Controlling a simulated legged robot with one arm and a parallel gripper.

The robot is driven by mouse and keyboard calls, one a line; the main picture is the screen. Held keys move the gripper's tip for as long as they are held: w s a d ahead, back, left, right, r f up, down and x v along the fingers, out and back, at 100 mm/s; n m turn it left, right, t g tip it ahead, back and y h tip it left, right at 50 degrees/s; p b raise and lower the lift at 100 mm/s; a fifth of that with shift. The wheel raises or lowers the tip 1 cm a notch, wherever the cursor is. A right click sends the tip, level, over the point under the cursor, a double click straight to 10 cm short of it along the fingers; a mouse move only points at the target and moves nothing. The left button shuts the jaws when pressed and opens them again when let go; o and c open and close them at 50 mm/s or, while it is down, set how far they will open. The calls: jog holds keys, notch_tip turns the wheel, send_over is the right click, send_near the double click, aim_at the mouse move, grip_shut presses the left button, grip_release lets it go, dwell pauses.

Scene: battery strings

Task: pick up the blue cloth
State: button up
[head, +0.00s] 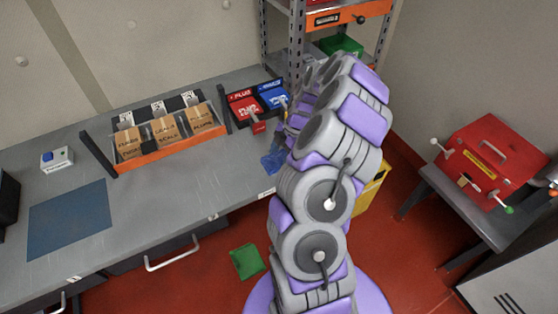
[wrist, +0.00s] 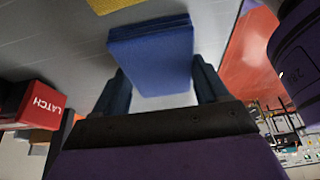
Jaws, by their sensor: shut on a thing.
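The blue cloth (wrist: 150,48) looks like a folded, layered pad in the wrist view. It sits between the two dark fingers of my gripper (wrist: 163,88), which is shut on it. In the head view, a blue patch that appears to be the cloth (head: 272,161) shows at the bench's front edge, beside my arm. My gripper is mostly hidden behind my arm there, so I cannot tell its exact height over the bench.
The grey bench (head: 190,192) holds an orange-fronted rack of boxes (head: 168,146), red (head: 245,105) and blue (head: 272,94) bins, and a flat blue mat (head: 69,219). A red block marked LATCH (wrist: 40,106) is left of my gripper. A green cloth (head: 247,261) lies on the floor.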

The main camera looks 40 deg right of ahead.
aim_at(276, 160)
jog(key=shift+c, duration=0.4)
jog(key=shift+r, duration=0.1)
jog(key=shift+r+p, duration=0.55)
jog(key=shift+r, duration=1)
jog(key=shift+s+r, duration=0.15)
jog(key=shift+r, duration=0.05)
jog(key=s+a+r+p, duration=0.1)
jog(key=s+a+p, duration=0.1)
jog(key=s+a, duration=0.6)
jog(key=s, duration=0.5)
jog(key=shift+a+r, duration=0.15)
jog(key=shift+a, duration=0.25)
